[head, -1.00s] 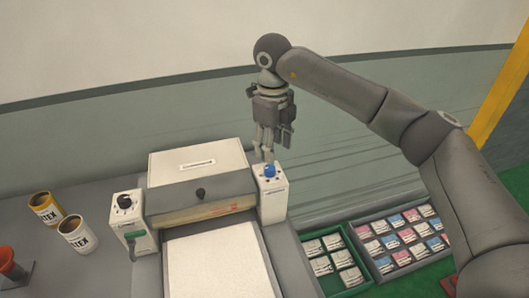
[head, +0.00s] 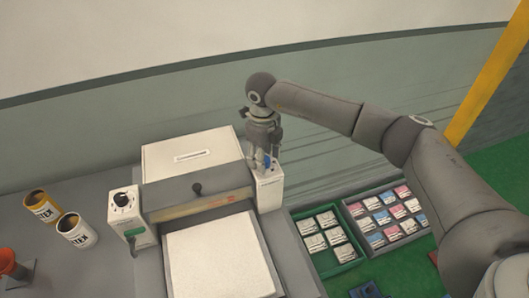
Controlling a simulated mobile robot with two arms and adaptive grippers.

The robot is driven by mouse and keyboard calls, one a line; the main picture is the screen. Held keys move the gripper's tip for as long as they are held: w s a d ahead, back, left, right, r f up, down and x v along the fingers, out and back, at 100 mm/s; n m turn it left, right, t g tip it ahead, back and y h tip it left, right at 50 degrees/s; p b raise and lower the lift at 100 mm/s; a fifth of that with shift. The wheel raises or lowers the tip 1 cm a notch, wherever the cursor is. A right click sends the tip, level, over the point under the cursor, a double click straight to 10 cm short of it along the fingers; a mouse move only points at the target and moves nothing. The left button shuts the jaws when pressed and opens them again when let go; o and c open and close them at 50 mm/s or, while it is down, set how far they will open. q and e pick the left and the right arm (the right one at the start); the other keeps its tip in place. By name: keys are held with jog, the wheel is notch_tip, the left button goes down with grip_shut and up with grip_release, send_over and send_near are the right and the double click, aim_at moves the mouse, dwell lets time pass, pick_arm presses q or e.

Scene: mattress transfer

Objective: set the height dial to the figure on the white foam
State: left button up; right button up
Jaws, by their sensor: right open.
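A blue knob (head: 266,163) sits on top of a white box at the right side of the machine. My right gripper (head: 263,161) points down over this knob, its fingers open on either side of it and partly hiding it; whether they touch it I cannot tell. A black dial (head: 121,199) sits on the white box at the machine's left side. A white block (head: 190,157) with a small label lies behind the machine's crossbar; the label is too small to read. A white slab (head: 218,255) lies in front of the crossbar. My left gripper is not in view.
The grey crossbar (head: 180,198) carries a small black knob. Two cans (head: 76,230) and an orange-red object (head: 10,263) stand on the left. A green tray (head: 303,231) and a grey tray (head: 354,219) of small packets lie at the right.

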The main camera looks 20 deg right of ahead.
jog(key=shift+s+f, duration=0.1)
jog(key=shift+f, duration=0.05)
jog(key=shift+c, duration=1.4)
jog(key=c, duration=0.8)
jog(key=shift+f+n+b, duration=0.15)
jog(key=shift+n+b, duration=0.25)
jog(key=shift+b, duration=0.55)
jog(key=n+b, duration=0.6)
jog(key=b, duration=0.2)
jog(key=shift+d+n, duration=0.1)
jog(key=shift+n, duration=0.3)
pick_arm(q)
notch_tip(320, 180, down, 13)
jog(key=b, duration=0.3)
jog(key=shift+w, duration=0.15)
pick_arm(e)
jog(key=shift+r+n, duration=0.2)
jog(key=shift+n, duration=1.8)
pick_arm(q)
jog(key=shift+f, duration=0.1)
pick_arm(e)
jog(key=shift+r, duration=0.1)
